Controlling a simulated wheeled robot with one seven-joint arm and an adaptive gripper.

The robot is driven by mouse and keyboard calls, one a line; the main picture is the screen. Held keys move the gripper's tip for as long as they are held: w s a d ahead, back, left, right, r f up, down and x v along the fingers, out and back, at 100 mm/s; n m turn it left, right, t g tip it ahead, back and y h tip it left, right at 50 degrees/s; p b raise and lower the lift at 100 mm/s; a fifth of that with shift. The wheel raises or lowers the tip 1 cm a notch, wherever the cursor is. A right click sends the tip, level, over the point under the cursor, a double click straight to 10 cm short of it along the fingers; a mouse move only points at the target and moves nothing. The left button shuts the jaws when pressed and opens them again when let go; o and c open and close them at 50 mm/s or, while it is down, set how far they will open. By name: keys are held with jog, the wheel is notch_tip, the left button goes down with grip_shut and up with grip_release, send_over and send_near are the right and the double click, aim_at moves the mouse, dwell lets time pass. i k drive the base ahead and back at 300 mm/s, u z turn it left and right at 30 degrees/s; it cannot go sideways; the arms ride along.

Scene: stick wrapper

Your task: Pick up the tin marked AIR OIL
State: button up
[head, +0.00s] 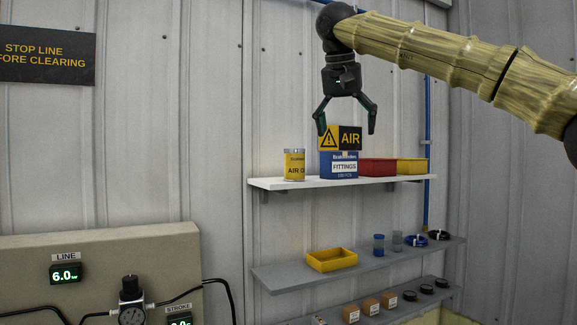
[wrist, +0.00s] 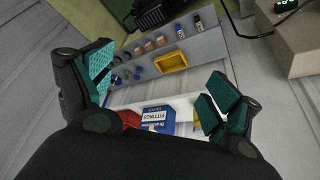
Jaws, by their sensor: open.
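The yellow tin marked AIR OIL (head: 294,166) stands upright at the left end of the white top shelf in the head view. Its label's last letters are cut off by the curve of the tin. In the wrist view only a yellow sliver (wrist: 197,117), which may be the tin, shows beside the right finger. My gripper (head: 346,125) is open and empty, pointing down. In the head view it appears above and to the right of the tin, over the blue FITTINGS box (head: 339,170). In the wrist view my gripper (wrist: 160,90) has its fingers spread wide.
A black-and-yellow AIR sign (head: 341,138) appears just above the FITTINGS box. Red (head: 377,167) and yellow (head: 411,166) bins sit to its right on the white shelf (head: 270,183). Lower shelves hold a yellow tray (head: 332,260), bottles and small boxes. A beige panel (head: 100,250) stands at left.

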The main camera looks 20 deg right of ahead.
aim_at(294, 157)
jog(key=i, duration=1.1)
